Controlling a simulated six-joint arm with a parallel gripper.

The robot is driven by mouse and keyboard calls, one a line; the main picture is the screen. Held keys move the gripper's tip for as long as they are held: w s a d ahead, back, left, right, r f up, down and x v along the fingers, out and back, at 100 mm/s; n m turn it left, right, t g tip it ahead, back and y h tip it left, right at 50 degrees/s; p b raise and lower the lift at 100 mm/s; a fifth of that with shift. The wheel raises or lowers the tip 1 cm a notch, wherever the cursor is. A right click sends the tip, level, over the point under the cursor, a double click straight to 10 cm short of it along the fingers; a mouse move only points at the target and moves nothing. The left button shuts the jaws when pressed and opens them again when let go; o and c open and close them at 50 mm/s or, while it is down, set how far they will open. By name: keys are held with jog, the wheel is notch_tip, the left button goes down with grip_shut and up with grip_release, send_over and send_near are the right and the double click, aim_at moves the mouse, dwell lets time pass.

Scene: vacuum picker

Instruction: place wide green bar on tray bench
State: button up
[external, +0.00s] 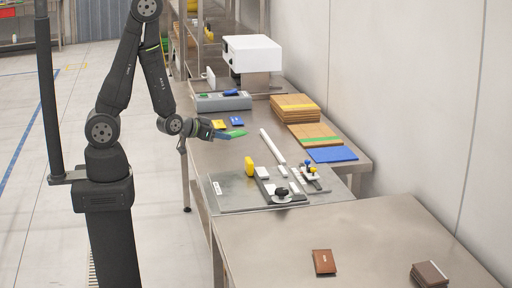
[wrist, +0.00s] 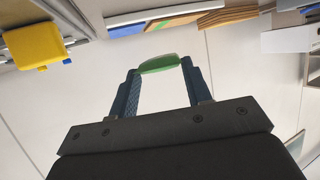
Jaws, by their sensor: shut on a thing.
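The green bar (external: 238,133) is held in the air over the long steel bench, in the external view. My gripper (external: 229,136) is shut on it. In the wrist view the green bar (wrist: 159,64) spans between the two blue fingertips of my gripper (wrist: 159,72). The long steel bench (external: 205,160) runs back along the wall, and a nearer steel bench (external: 270,235) adjoins its front. I cannot tell which of these is called the tray bench. A grey metal plate (external: 230,197) lies at the front of the long bench.
A yellow block (external: 249,166), a white bar (external: 272,146) and a black knob fixture (external: 282,194) stand near the plate. A grey device (external: 222,101), stacked wooden boards (external: 296,108) and a blue board (external: 332,154) are farther back. Two brown items (external: 324,262) (external: 429,275) lie on the nearer bench.

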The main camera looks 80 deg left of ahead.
jog(key=w+d+f+m+t+h, duration=0.1)
jog(key=w+d+m+h, duration=0.3)
jog(key=w+d, duration=0.3)
jog(key=w+h, duration=0.1)
jog(key=w, duration=0.3)
jog(key=shift+w+d+f+m, duration=0.15)
jog(key=shift+w+f+m, duration=0.1)
jog(key=shift+m, duration=0.15)
jog(key=s+a+r+n+y, duration=0.2)
jog(key=s+a+n+y, duration=0.3)
jog(key=s+a, duration=0.5)
send_over(218, 156)
jog(key=shift+g, duration=0.3)
jog(key=f, duration=0.6)
jog(key=shift+d+f, duration=0.25)
jog(key=shift+f, duration=0.15)
jog(key=shift+w+a+f, duration=0.1)
jog(key=shift+a+f, duration=0.15)
jog(key=shift+a, duration=0.05)
jog(key=shift+f, duration=1.95)
